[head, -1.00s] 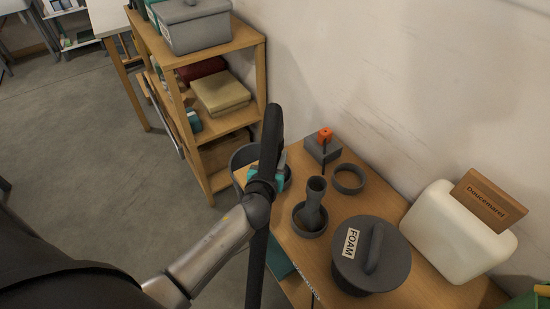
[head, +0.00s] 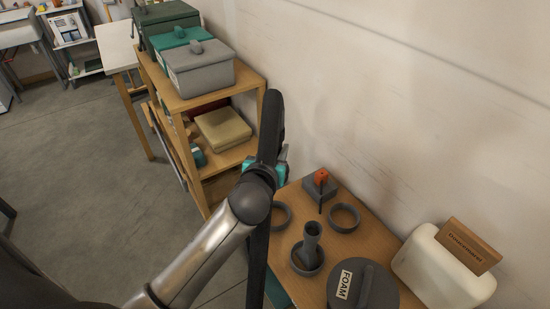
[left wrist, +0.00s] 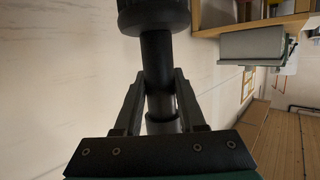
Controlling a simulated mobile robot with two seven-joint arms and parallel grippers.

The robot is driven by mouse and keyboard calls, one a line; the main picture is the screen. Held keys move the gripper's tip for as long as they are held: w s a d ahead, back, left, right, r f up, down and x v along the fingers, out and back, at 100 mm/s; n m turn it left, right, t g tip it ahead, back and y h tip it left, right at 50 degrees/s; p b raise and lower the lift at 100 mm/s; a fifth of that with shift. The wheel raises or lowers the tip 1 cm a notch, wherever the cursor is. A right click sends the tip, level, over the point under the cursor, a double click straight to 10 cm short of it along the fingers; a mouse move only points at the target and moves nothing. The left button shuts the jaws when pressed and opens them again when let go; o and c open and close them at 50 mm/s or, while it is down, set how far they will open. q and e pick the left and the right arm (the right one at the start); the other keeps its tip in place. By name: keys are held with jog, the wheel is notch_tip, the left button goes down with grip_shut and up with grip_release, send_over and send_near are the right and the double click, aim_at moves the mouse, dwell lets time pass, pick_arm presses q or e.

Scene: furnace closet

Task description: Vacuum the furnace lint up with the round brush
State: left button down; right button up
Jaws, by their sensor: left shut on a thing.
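My left gripper (head: 279,167) is over the far left part of the small wooden table, mostly hidden behind my wrist in the head view. In the left wrist view my left gripper (left wrist: 160,100) has its two fingers shut on a dark tube (left wrist: 157,60). The tube widens into a thick black end at the top of that view. In the head view a long black hose-like piece (head: 257,260) hangs down past my wrist. A grey flared nozzle (head: 311,238) stands upright in a round holder on the table. I cannot make out the round brush or any lint. My right gripper is out of view.
Grey rings (head: 343,217) and a grey block with an orange knob (head: 320,186) sit on the table. A FOAM tub (head: 372,288) and a white canister with a wooden sign (head: 440,270) stand nearer. A wooden shelf (head: 225,100) with bins stands behind; open floor lies left.

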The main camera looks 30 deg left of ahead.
aim_at(273, 136)
pick_arm(q)
jog(key=shift+r, duration=0.6)
notch_tip(273, 136, up, 4)
jog(key=p, duration=0.4)
jog(key=shift+p, duration=0.35)
